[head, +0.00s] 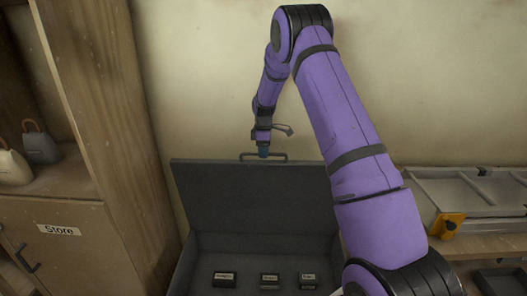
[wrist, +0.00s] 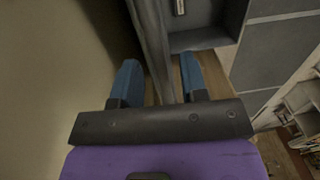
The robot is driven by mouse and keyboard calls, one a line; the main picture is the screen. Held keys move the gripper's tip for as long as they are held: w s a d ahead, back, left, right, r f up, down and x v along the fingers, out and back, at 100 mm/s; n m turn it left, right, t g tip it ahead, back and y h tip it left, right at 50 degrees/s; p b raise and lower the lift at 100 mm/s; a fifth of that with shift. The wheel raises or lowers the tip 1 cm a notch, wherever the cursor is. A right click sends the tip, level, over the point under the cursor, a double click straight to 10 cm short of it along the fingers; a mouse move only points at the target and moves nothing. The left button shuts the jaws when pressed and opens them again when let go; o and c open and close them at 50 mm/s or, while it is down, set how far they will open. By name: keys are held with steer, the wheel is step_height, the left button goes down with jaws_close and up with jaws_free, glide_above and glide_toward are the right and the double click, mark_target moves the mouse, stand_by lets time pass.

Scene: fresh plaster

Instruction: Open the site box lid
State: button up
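The site box (head: 210,243) is dark grey and stands below my arm. Its lid (head: 250,195) is raised roughly upright, and the inside of the box shows. A bar handle (head: 279,158) runs along the lid's top edge. My gripper (head: 263,151) is at this handle, pointing down. In the wrist view my gripper's two blue fingers (wrist: 160,83) are apart, with the lid's edge (wrist: 153,40) passing between them and gaps visible. I cannot tell whether a finger touches the handle.
Several small labelled dark boxes (head: 270,281) sit inside the site box. A wooden cabinet marked Store (head: 60,229) stands left, with bags (head: 40,143) on its shelf. A grey case with an orange latch (head: 470,195) lies on a wooden surface at right. A plaster wall (head: 200,70) is behind.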

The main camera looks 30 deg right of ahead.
jaws_close()
steer(key=s+a+f, duration=0.1)
steer(key=s+a, duration=0.4)
steer(key=s, duration=0.2)
steer(key=shift+s+f, duration=0.2)
steer(key=shift+f, duration=0.15)
jaws_free()
step_height(320, 180, up, 11)
steer(key=shift+w+d, duration=0.2)
steer(key=shift+w, duration=0.05)
steer(key=shift+f, duration=0.1)
